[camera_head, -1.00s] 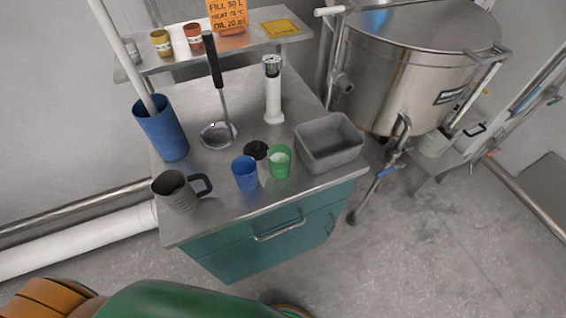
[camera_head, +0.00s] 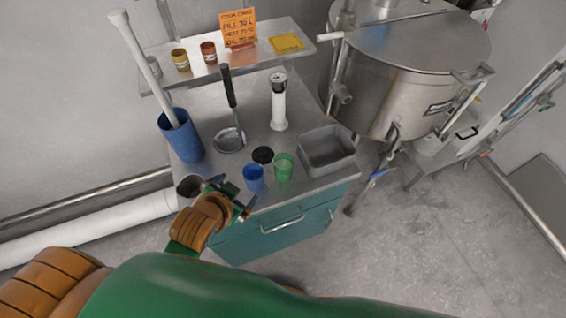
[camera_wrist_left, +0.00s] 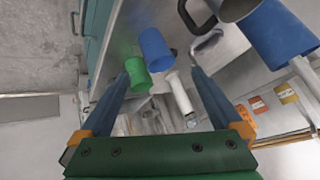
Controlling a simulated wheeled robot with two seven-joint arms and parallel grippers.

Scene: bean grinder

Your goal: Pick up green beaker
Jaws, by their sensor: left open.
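The green beaker (camera_head: 284,167) stands on the metal top of the cabinet, near its front edge, between the blue cup (camera_head: 253,178) and the grey bin. It also shows in the left wrist view (camera_wrist_left: 138,76), beside the tip of the left-hand finger. My left gripper (camera_head: 240,193) is open and empty, at the front edge of the cabinet top, left of the blue cup and the green beaker. In the left wrist view the blue cup (camera_wrist_left: 155,48) lies between the finger lines, beyond the tips. My right gripper is not in view.
A black-topped container (camera_head: 263,155) stands behind the blue cup. A grey bin (camera_head: 327,150) is right of the beaker. A dark mug (camera_head: 189,186) is partly hidden behind my left gripper. A tall blue container (camera_head: 181,142), skimmer (camera_head: 229,139) and white cylinder (camera_head: 278,108) stand farther back.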

